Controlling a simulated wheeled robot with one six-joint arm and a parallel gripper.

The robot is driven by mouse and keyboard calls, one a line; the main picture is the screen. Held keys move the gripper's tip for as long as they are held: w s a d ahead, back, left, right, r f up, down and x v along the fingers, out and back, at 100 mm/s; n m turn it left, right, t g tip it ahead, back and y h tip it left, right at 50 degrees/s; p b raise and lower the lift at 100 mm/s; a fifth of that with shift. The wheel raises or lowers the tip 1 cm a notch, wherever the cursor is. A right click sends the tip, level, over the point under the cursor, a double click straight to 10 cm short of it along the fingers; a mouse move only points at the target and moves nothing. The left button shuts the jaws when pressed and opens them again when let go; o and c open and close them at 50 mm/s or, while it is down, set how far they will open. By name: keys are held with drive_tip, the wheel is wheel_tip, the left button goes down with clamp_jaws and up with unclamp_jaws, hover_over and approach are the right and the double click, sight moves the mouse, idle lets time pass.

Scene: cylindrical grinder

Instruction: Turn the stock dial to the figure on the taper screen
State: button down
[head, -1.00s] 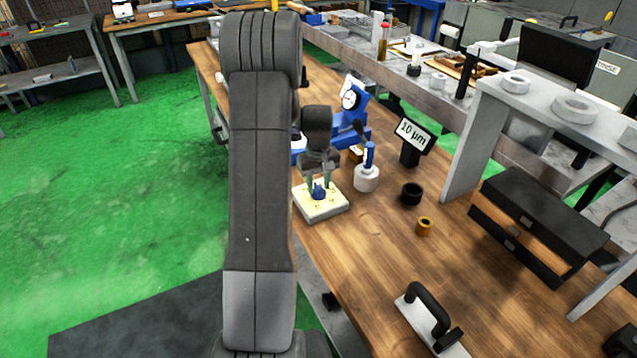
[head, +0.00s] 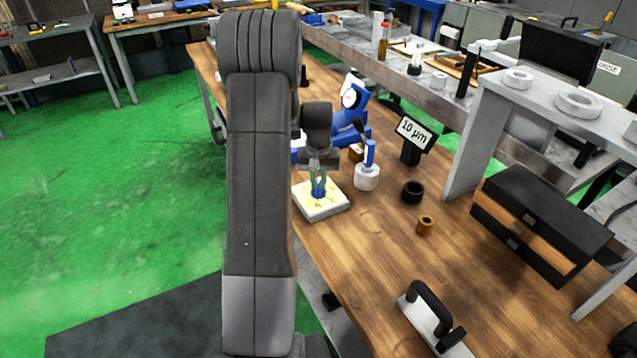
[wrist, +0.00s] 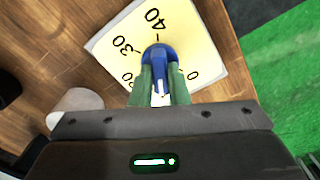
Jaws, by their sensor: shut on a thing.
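The stock dial is a blue knob (head: 319,192) on a cream square plate (head: 322,211) at the bench's left edge. In the wrist view the blue knob (wrist: 158,54) sits amid the plate's printed figures (wrist: 120,45), with 30, 40 and 0 legible and another figure partly hidden. My gripper (wrist: 158,90) points down over the dial, its green fingers shut on the knob's sides. A white pointer mark shows between the fingers; the figure it points at is unclear.
A black ring (head: 412,191), a brass bush (head: 425,225) and a black-handled plate (head: 435,315) lie rightward. Bare wood lies between them.

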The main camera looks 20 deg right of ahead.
sight(318, 184)
drive_tip(key=c, duration=1.4)
unclamp_jaws()
wheel_tip(318, 184, up, 14)
drive_tip(key=b, duration=0.1)
drive_tip(key=shift+f, duration=0.1)
wheel_tip(318, 184, down, 14)
drive_tip(key=shift+r+p, duration=0.1)
drive_tip(key=shift+p, duration=0.45)
